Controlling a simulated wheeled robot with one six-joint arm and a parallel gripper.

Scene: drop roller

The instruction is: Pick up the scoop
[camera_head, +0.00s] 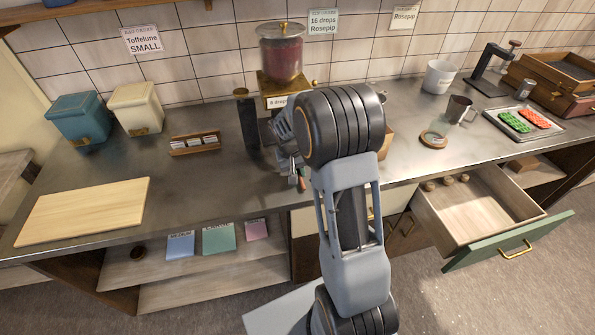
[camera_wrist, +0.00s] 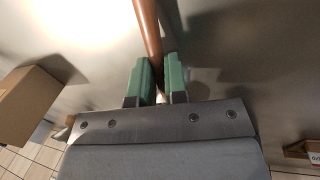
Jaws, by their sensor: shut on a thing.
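The scoop shows as a brown rod-like handle (camera_wrist: 148,30) in the wrist view, running up out of the picture. Its bowl is not seen there. My gripper (camera_wrist: 160,80) has its two green fingers closed around the handle. In the head view my gripper is largely hidden behind my arm, at the counter's front edge below the drop machine (camera_head: 281,60). A small reddish-brown piece, probably the handle's end, shows beside it. I cannot tell whether the scoop touches the counter.
A mug (camera_head: 459,109), a round coaster (camera_head: 433,140) and a tray of red and green drops (camera_head: 492,113) stand right. An open drawer (camera_head: 480,212) juts out front right. A cutting board (camera_head: 85,210) and two canisters (camera_head: 135,108) stand left.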

